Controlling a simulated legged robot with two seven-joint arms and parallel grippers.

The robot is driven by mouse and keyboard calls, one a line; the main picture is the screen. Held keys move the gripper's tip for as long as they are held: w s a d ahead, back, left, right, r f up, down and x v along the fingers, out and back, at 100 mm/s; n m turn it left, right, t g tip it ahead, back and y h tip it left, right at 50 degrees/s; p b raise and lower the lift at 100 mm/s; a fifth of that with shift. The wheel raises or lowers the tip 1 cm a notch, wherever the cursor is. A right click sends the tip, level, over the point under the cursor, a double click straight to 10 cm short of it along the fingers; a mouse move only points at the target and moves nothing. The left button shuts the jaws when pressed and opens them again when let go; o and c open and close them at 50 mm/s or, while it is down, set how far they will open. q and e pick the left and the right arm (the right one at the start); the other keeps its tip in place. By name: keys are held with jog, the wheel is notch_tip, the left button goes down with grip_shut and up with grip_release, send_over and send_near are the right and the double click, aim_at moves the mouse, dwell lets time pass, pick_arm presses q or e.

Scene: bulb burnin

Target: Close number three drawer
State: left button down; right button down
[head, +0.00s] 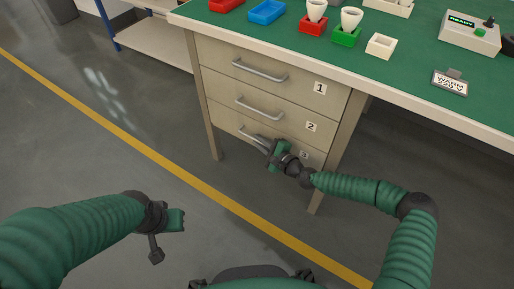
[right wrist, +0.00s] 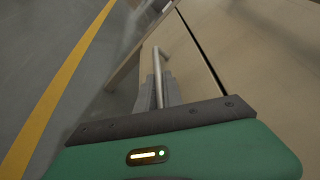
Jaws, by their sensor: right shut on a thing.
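The number three drawer (head: 315,160) is the lowest of three beige drawers under the bench. Its label is partly hidden by my right gripper. Its metal handle (head: 250,133) also shows in the right wrist view as a thin bar (right wrist: 165,52). My right gripper (head: 265,143) is shut on this handle; its grey fingers (right wrist: 160,92) are around the bar. The drawer front looks about in line with those above, but I cannot tell exactly how far it stands out. My left gripper (head: 168,235) is apart from the drawers, over the floor; its finger opening is unclear.
Drawer two (head: 275,110) and drawer one (head: 285,80) look shut above. The green bench top (head: 410,75) carries bulbs in red and green holders, a blue tray (head: 267,12) and a control box (head: 470,32). Open floor with a yellow line (head: 170,158) lies in front.

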jog(key=c, duration=1.8)
grip_release()
jog(key=shift+w+d+f, duration=0.15)
jog(key=shift+d, duration=0.05)
jog(key=shift+o, duration=0.2)
jog(key=shift+s+d+r+p, duration=0.2)
jog(key=shift+s+r+p, duration=0.05)
jog(key=shift+s+p, duration=0.05)
jog(key=p+v, duration=0.5)
jog(key=v, duration=1.1)
jog(key=shift+f, duration=0.2)
jog(key=shift+s, duration=0.1)
